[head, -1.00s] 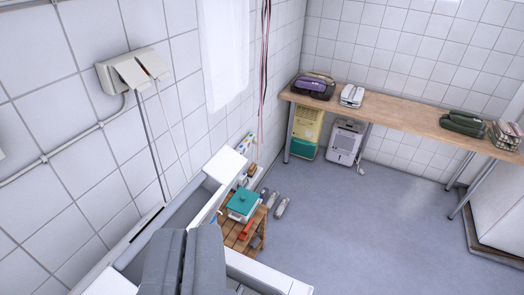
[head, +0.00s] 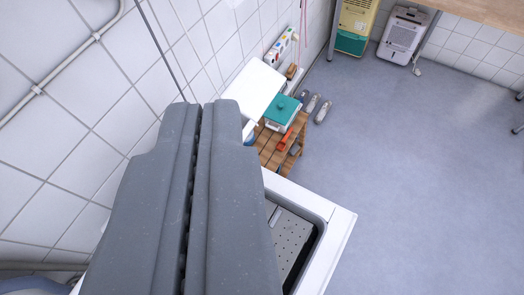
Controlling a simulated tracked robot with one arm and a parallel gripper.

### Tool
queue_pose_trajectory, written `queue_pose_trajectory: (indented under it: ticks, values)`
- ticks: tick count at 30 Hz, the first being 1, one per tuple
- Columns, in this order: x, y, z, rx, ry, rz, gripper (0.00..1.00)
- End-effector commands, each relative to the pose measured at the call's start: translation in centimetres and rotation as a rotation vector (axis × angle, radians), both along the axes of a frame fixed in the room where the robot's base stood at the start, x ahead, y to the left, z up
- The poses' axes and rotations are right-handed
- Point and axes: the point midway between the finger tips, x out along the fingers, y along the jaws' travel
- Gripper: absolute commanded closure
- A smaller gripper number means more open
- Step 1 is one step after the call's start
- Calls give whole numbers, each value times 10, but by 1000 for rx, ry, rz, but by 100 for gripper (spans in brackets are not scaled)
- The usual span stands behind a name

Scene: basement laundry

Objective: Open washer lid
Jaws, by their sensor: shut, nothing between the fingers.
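My gripper (head: 198,112) fills the centre and lower left as two broad grey fingers lying side by side. They are shut with only a thin dark seam between them. Below and right of them is a white-rimmed unit (head: 338,232) with a recess holding a grey perforated panel (head: 292,246). The fingers hide most of this unit. I cannot tell whether it is the washer, and no lid can be made out for certain. A flat white panel (head: 256,92) shows just beyond the fingertips, and I cannot tell what it belongs to.
A wooden stool (head: 277,148) bears a teal-lidded container (head: 282,110) and an orange item. Grey shoes (head: 322,112) lie on the floor beside it. The tiled wall (head: 60,160) is close at left. A white dehumidifier (head: 402,38) stands at the back. The right floor is clear.

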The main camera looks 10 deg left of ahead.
Motion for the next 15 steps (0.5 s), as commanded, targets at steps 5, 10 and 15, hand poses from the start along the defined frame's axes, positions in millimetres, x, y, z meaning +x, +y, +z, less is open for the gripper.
queue_pose_trajectory:
  ticks: [5, 10, 15]
  values:
    - [40, 1, -93, 233, 245, 118, 100]
    - [60, 6, -162, 488, 432, 253, 100]
    - [73, 4, -204, 745, 534, 382, 100]
